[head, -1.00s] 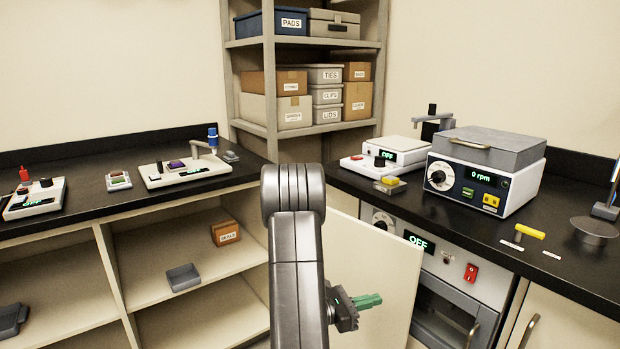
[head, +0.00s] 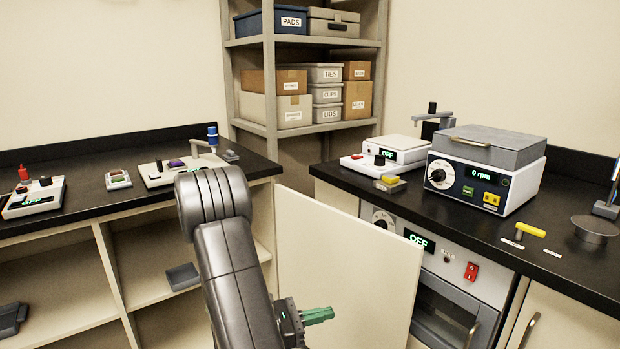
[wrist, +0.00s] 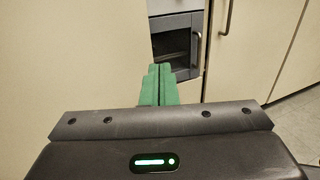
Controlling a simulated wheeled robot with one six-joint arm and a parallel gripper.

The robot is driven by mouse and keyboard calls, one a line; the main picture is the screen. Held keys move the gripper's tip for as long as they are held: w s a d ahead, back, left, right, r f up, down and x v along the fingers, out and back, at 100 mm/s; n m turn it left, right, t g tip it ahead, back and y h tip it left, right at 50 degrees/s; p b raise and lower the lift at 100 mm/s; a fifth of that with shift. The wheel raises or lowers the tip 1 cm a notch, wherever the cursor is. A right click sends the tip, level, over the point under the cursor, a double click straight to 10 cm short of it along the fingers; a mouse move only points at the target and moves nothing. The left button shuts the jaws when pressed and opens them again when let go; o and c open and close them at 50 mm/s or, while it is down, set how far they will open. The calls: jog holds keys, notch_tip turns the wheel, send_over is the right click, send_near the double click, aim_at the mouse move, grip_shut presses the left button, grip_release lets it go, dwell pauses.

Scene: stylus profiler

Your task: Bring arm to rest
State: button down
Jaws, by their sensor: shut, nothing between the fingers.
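My gripper (head: 319,315) shows low in the middle of the head view, with green fingers pointing right in front of a pale open cabinet door. In the wrist view its green fingers (wrist: 158,85) are pressed together with nothing between them. It touches no object that I can see. My arm rises from the bottom of the head view and bends over at the top, hiding part of the left shelving.
The pale door panel (head: 330,245) stands behind my gripper. An oven-like unit (head: 440,275) with an OFF display is to the right. The right counter (head: 470,232) carries a spinner (head: 485,165). The left counter (head: 95,200) holds several instruments.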

jog(key=shift+v, duration=2.7)
jog(key=shift+d+r, duration=0.1)
jog(key=shift+d, duration=0.05)
